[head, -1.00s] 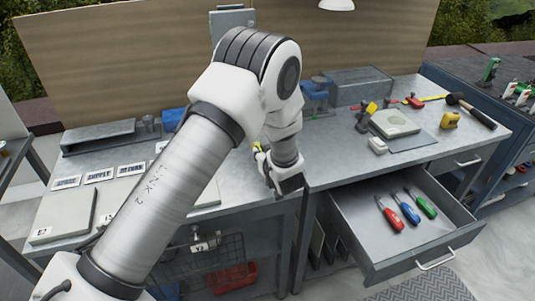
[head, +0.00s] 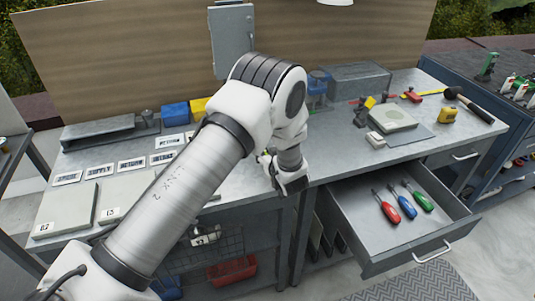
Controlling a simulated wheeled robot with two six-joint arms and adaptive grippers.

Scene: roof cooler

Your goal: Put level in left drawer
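My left gripper (head: 288,185) hangs by the bench's front edge, left of the open drawer. My own arm partly covers it, and I cannot tell whether it is open or shut. A small yellow-green bit (head: 266,158) shows just beside the gripper; I cannot tell whether it is the level or whether it is held. No other thing is clearly a level. The left drawer (head: 370,242) is pulled out, with red, blue and green screwdrivers (head: 406,203) lying toward its right. Its left part is bare. My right gripper is not in view.
A second drawer (head: 465,155) to the right is shut. The bench top holds a flat pale device (head: 393,119), a yellow tape measure (head: 448,115) and a mallet (head: 469,103). Labelled cards (head: 100,169) and pale plates (head: 65,210) lie at left. A red bin (head: 232,271) sits below.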

